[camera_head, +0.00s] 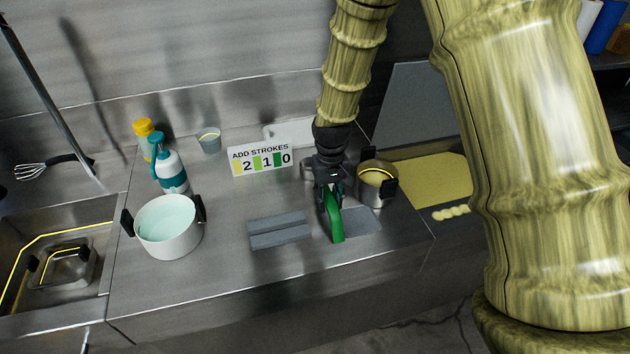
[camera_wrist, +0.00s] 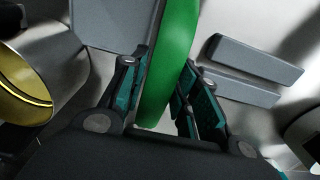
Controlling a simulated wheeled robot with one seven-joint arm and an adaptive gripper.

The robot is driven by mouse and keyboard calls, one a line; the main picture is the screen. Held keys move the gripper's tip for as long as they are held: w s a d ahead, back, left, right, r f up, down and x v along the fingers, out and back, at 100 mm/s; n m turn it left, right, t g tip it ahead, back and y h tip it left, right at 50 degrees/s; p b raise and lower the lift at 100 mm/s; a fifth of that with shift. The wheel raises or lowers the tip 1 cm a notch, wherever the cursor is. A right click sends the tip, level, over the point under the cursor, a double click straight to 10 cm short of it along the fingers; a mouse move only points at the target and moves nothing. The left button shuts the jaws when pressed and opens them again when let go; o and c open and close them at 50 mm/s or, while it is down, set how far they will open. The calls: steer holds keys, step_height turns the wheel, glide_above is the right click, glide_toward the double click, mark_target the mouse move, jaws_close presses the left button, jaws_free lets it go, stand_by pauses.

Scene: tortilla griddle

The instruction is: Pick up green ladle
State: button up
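The green ladle (camera_head: 336,224) shows as a curved green handle over the front part of the counter. In the wrist view its handle (camera_wrist: 173,50) runs up between the two fingers. My gripper (camera_head: 327,192) points down at the ladle. In the wrist view the fingers of my gripper (camera_wrist: 166,62) stand one on each side of the handle, and it fills the space between their tips. The gripper looks shut on the handle. The ladle's bowl is not clearly visible.
A steel pot (camera_head: 374,190) stands close right of my gripper. A grey block (camera_head: 280,232) lies to the left. A white pot (camera_head: 168,240), a teal-white bottle (camera_head: 172,172) and a score sign (camera_head: 260,158) stand further left. Bare counter (camera_head: 225,270) lies in front.

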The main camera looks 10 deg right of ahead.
steer(key=c, duration=0.4)
steer(key=shift+r, duration=0.15)
steer(key=shift+w+r+b, duration=0.1)
steer(key=shift+r+b, duration=0.8)
steer(key=shift+r, duration=0.5)
steer(key=s+a+b, duration=0.1)
steer(key=s+a, duration=0.2)
steer(key=s, duration=0.1)
steer(key=s+a+r+b, duration=0.1)
steer(key=s+a, duration=0.2)
steer(key=s, duration=0.1)
steer(key=s+a+r+b, duration=0.1)
steer(key=s+a+b, duration=0.1)
steer(key=s+a, duration=0.2)
steer(key=shift+s, duration=0.35)
